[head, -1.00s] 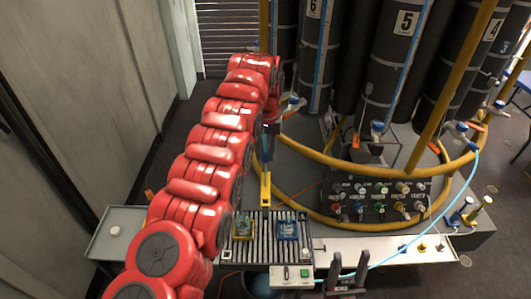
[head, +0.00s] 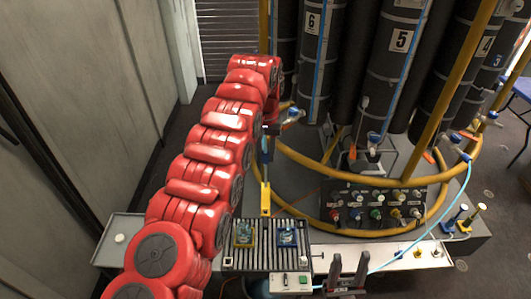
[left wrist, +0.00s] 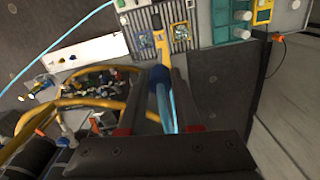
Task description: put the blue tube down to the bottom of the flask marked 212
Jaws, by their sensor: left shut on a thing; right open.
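My left gripper (left wrist: 160,115) is shut on the blue tube (left wrist: 159,82), seen between its fingers in the left wrist view. In the head view the tube (head: 266,150) hangs roughly upright below the red arm's end. A yellow piece (head: 265,198) shows just below it; I cannot tell whether they touch. The tube is apart from both. My right gripper (head: 347,272) is open and empty at the bottom.
A control panel with coloured knobs (head: 375,204) stands right of the slatted bed. Yellow rails (head: 300,158) ring tall dark cylinders (head: 397,55) with numbers. A light blue hose (head: 435,228) curves at the right. A pale ledge (head: 345,254) beside the bed is mostly clear.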

